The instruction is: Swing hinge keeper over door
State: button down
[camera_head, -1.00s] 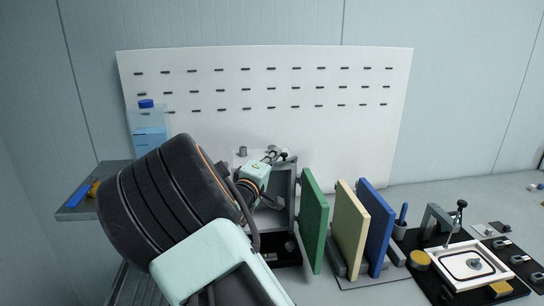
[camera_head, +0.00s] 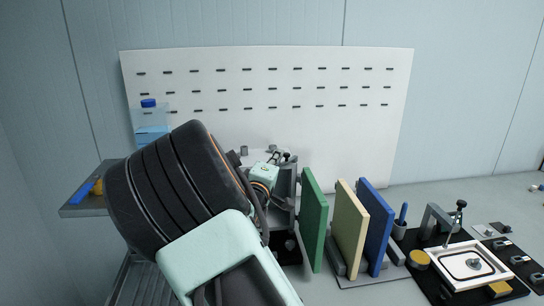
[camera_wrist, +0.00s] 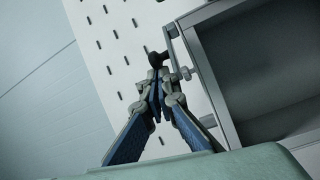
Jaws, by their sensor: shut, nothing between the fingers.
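A grey box-like fixture (camera_wrist: 213,74) fills the right of the wrist view, its inside dark. A narrow bracket (camera_wrist: 176,48) with a small light knob stands on its near upper edge, apparently the hinge keeper; a dark round tip (camera_wrist: 156,60) is beside it. My gripper (camera_wrist: 157,92) is shut and empty, its fingertips close to this hardware; I cannot tell whether they touch. In the head view my gripper (camera_head: 285,157) is at the top of the fixture, largely hidden by my arm. I cannot clearly make out which panel is the door.
Green (camera_head: 314,220), cream (camera_head: 350,228) and blue (camera_head: 377,230) boards stand upright just right of the fixture. A white slotted panel (camera_head: 330,130) rises behind. A blue-capped bottle (camera_head: 150,130) is at left.

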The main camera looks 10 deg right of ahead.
aim_at(295, 160)
jog(key=shift+s+d+r+p, duration=0.2)
jog(key=shift+s+d+p, duration=0.2)
jog(key=shift+s+p, duration=0.15)
jog(key=shift+s+d+f+p, duration=0.15)
jog(key=shift+s+d+p, duration=0.75)
jog(key=shift+d, duration=0.3)
jog(key=shift+s+d, duration=0.15)
jog(key=shift+d, duration=0.45)
jog(key=shift+s, duration=0.15)
jog(key=v, duration=1.1)
jog(key=shift+s+a, duration=0.3)
jog(key=shift+s, duration=0.05)
jog(key=shift+f, duration=0.1)
